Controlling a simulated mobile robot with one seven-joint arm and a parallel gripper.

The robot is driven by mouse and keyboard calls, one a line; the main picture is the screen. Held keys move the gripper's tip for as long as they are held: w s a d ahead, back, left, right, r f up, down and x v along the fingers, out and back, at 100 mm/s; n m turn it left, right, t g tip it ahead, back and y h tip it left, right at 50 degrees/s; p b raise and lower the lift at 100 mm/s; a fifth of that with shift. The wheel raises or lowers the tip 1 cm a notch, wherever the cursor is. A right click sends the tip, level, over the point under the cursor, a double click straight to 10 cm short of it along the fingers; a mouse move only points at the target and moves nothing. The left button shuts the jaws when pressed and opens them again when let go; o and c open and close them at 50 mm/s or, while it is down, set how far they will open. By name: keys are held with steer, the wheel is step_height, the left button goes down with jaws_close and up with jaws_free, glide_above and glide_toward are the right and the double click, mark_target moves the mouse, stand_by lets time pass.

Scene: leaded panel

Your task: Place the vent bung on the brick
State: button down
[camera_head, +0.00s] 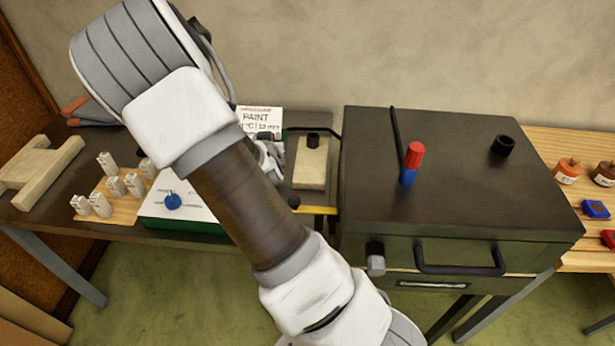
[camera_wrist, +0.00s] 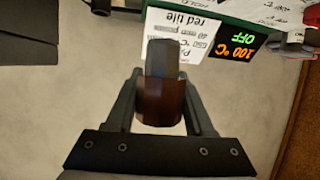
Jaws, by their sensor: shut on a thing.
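In the wrist view, my gripper (camera_wrist: 160,108) is shut on a brown piece with a grey end (camera_wrist: 161,85); I cannot tell for sure whether this is the vent bung. In the head view, my arm largely hides my gripper (camera_head: 268,155) and what it holds. A pale brick (camera_head: 311,172) lies on the dark table, just right of my gripper. A small dark stub (camera_head: 312,140) shows at the brick's far end. A black round collar (camera_head: 503,145) stands on the dark kiln's top.
The dark kiln (camera_head: 470,200) with a front handle stands right of the brick. A red and blue peg (camera_head: 411,163) is upright on it. A card (camera_head: 260,118) stands behind my gripper. A green-sided box (camera_head: 165,208) and several pale pieces (camera_head: 115,185) are at the left.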

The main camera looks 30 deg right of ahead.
mark_target(303, 170)
steer(key=d+f+m+g+h+b, duration=0.2)
steer(key=d+m+g+h+b, duration=0.25)
steer(key=d, duration=0.55)
steer(key=shift+m+t+h, duration=0.25)
steer(key=shift+m+t, duration=0.1)
steer(key=shift+m, duration=0.1)
steer(key=shift+w+d+f+b, duration=0.15)
steer(key=shift+f+b, duration=0.4)
steer(key=shift+f, duration=2.1)
steer(key=shift+s+d+f+b, duration=0.1)
steer(key=shift+f+b, duration=0.4)
steer(key=shift+f, duration=2.1)
steer(key=shift+c, duration=1.4)
jaws_free()
